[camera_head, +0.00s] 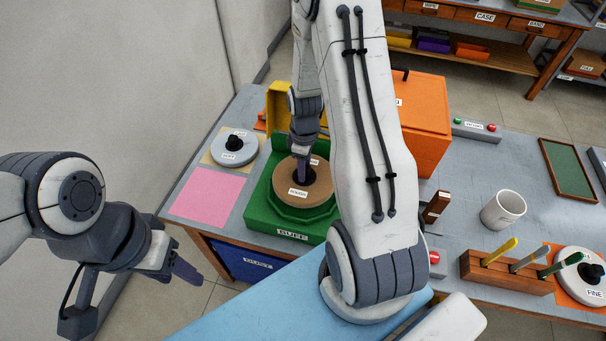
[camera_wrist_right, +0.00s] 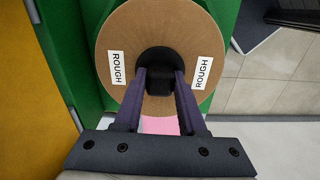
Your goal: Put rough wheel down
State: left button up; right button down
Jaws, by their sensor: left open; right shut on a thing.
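The rough wheel is a tan disc (camera_head: 290,192) with a black hub and white "ROUGH" labels. In the head view it is over the green "BUFF" stand (camera_head: 291,236); I cannot tell whether it rests on it. My right gripper (camera_head: 302,178) points down and is shut on the hub. The right wrist view shows both fingers (camera_wrist_right: 160,88) on either side of the black hub, with the tan disc (camera_wrist_right: 125,42) around it. My left gripper (camera_head: 190,272) is open and empty, off the table's front left.
A pink square mat (camera_head: 208,194) lies bare left of the stand. A white wheel (camera_head: 233,150) sits on a tan mat behind it. A white "FINE" wheel (camera_head: 570,268) lies far right. An orange box (camera_head: 425,120), a mug (camera_head: 503,210) and a wooden tool rack (camera_head: 505,274) stand right of my arm.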

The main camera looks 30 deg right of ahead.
jog(key=shift+f+p, duration=0.6)
jog(key=shift+f, duration=1.35)
jog(key=shift+w+f, duration=0.1)
jog(key=shift+f, duration=0.1)
jog(key=shift+f, duration=0.15)
jog(key=shift+c, duration=2.3)
grip_release()
